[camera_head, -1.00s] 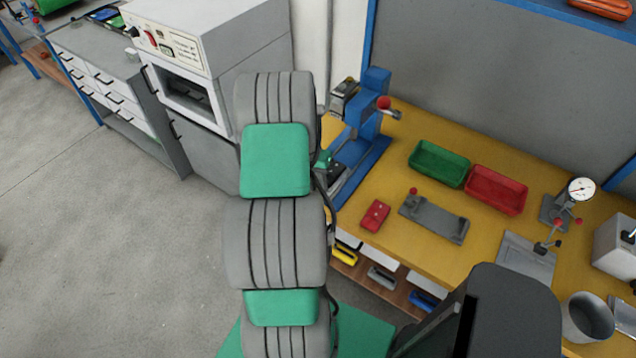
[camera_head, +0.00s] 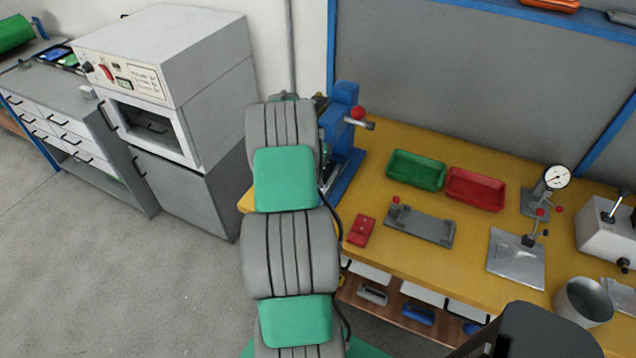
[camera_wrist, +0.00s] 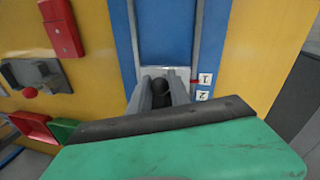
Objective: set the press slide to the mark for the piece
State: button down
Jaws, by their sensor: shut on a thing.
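The blue press (camera_head: 345,98) stands at the left end of the yellow bench, its lower part partly hidden by my arm. In the wrist view, its slide (camera_wrist: 152,71) is a pale plate on a blue base (camera_wrist: 166,35) between two grey rails. My gripper (camera_wrist: 163,92) is shut on a dark round knob (camera_wrist: 162,86) at the slide. A small red pointer (camera_wrist: 194,81) lies beside the tag marked 1 (camera_wrist: 205,78). The tag marked 2 (camera_wrist: 202,95) is just below it in the picture. The head view does not show my gripper.
A red block (camera_head: 362,230), a grey fixture (camera_head: 425,229), a green bin (camera_head: 416,170) and a red bin (camera_head: 475,189) are on the bench right of the press. A dial gauge (camera_head: 556,178) stands farther right. A grey oven (camera_head: 170,75) stands left of my arm.

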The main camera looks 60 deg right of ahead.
jog(key=c, duration=1.5)
grip_release()
notch_tip(320, 180, up, 8)
jog(key=w+b, duration=0.1)
jog(key=shift+w+a, duration=0.2)
jog(key=shift+w, duration=0.05)
jog(key=shift+f, duration=0.1)
